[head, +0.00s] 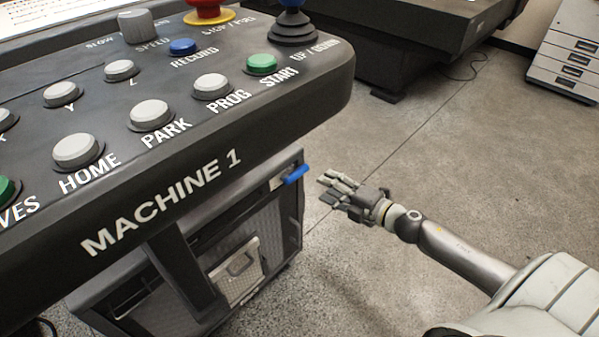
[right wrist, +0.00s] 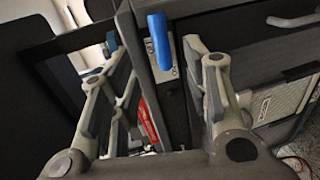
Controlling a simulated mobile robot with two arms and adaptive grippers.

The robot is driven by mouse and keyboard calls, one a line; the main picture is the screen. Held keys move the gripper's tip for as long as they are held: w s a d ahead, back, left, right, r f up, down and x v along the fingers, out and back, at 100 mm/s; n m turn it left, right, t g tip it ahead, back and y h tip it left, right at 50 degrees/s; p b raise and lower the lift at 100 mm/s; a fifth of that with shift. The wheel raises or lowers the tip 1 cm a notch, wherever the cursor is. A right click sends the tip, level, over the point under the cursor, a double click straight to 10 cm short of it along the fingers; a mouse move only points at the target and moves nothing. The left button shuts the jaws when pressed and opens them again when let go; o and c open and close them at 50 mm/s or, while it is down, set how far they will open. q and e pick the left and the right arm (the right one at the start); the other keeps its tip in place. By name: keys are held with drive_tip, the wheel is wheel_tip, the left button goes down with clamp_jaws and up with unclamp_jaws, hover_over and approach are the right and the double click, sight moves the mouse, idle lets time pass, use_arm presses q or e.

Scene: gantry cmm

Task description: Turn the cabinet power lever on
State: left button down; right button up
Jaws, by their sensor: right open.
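The cabinet power lever is a blue handle (head: 296,174) at the upper right corner of the dark cabinet (head: 292,215), below the console. In the right wrist view the blue lever (right wrist: 159,42) stands in front of the cabinet face, between my open fingers and beyond them. My right gripper (head: 328,186) is open and empty, just right of the lever in the head view, with a small gap. It also fills the near part of the right wrist view (right wrist: 165,85). Whether a finger touches the lever cannot be told. My left gripper is not in view.
The console panel (head: 215,170) marked MACHINE 1, with several buttons, overhangs the cabinet at left. A light latch plate (head: 239,268) is on the cabinet front. A dark machine base (head: 400,50) and a drawer unit (head: 567,50) stand behind. The floor at right is clear.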

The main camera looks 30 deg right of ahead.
sight(302, 174)
drive_tip(key=shift+b+x, duration=0.35)
drive_tip(key=shift+x, duration=4.45)
clamp_jaws()
